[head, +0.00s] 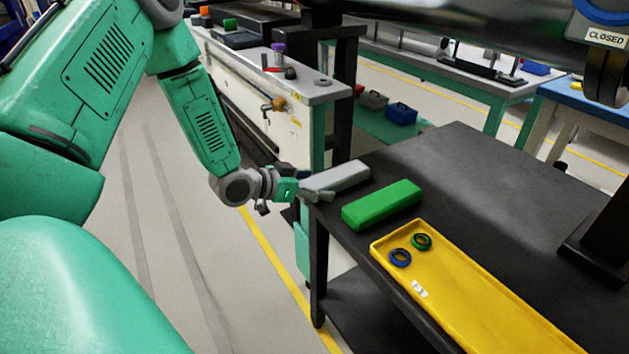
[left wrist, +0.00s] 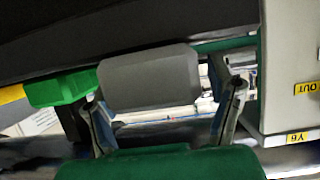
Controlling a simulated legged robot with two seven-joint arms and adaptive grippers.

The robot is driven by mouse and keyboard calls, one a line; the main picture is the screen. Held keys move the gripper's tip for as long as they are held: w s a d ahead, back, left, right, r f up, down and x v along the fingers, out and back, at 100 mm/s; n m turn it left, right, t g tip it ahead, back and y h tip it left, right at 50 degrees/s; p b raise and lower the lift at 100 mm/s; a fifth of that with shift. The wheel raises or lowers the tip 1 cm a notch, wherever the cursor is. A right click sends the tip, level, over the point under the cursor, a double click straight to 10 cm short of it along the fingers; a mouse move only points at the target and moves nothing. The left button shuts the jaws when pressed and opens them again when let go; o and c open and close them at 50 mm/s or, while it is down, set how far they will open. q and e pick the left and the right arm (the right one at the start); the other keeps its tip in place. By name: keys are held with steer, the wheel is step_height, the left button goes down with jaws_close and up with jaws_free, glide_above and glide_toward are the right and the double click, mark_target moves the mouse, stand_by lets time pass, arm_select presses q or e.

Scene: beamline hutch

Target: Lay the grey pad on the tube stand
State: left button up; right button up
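The grey pad (head: 340,177) is a long block lying at the near left corner of the dark table. My left gripper (head: 316,194) is at the pad's near end. In the left wrist view the grey pad (left wrist: 150,78) shows ahead of the left gripper (left wrist: 170,105), close to the left finger. A gap shows between the pad and the right finger, so the gripper is open. I cannot tell for sure which thing is the tube stand; a black post with a flat base (head: 597,250) stands at the table's right. My right gripper is not in view.
A green block (head: 382,205) lies beside the pad and also shows in the left wrist view (left wrist: 62,90). A yellow tray (head: 480,305) holds a blue ring (head: 400,258), a green ring (head: 421,242) and small white pieces. The table's middle (head: 480,190) is clear. A white cabinet (head: 265,110) stands behind.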

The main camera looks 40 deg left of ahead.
arm_select(q)
steer(key=shift+s+a, duration=0.25)
steer(key=d+p+v, duration=0.1)
steer(key=p+v, duration=0.4)
steer(key=v, duration=1.3)
steer(key=shift+r+p, duration=0.3)
steer(key=shift+r, duration=0.1)
